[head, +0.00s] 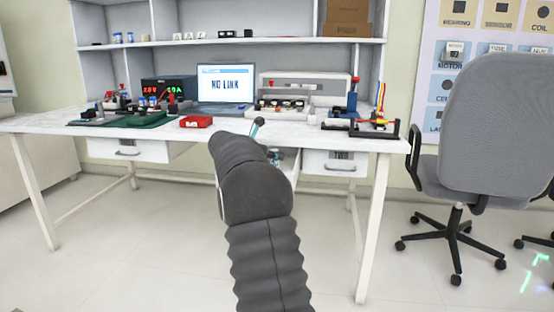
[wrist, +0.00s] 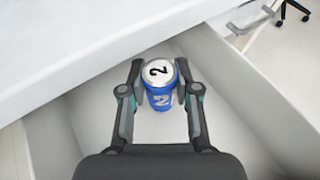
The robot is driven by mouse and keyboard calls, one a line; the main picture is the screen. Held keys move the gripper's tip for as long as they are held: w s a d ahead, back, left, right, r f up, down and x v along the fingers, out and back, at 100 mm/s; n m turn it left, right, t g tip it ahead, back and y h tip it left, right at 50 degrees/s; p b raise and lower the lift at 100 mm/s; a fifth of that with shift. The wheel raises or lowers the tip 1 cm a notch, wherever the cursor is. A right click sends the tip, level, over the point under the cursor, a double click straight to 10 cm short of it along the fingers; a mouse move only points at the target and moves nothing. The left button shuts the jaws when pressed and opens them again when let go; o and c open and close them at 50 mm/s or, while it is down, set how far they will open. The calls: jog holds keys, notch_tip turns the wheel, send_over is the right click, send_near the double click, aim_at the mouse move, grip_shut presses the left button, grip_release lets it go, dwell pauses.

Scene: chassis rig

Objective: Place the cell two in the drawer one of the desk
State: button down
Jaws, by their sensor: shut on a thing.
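Cell two is a blue can with a white top marked 2 (wrist: 159,82). In the wrist view my gripper (wrist: 159,84) has a finger on each side of it and is shut on it. The cell is upright or nearly so, over the white floor of an open drawer (wrist: 245,95), between its side walls. Whether its base touches the floor I cannot tell. In the head view my arm hides the gripper, the cell and most of the open drawer. No label on this drawer shows.
The desk top (wrist: 70,50) overhangs the far side of the drawer in the wrist view. In the head view, a shut drawer marked TWO (head: 335,163) is to the right and another shut drawer (head: 127,150) to the left. A grey chair (head: 497,125) stands at the right.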

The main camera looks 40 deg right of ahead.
jog(key=shift+w+d+f+b, duration=0.1)
jog(key=shift+d+f+b, duration=0.25)
jog(key=shift+d+f, duration=0.4)
jog(key=shift+r, duration=0.2)
jog(key=shift+f, duration=0.1)
jog(key=c, duration=0.8)
grip_release()
jog(key=shift+f, duration=0.1)
jog(key=shift+c, duration=0.2)
jog(key=shift+a+r, duration=0.1)
jog(key=shift+r, duration=0.15)
jog(key=p+v, duration=0.1)
jog(key=v, duration=1)
jog(key=shift+a, duration=0.35)
jog(key=shift+r, duration=0.2)
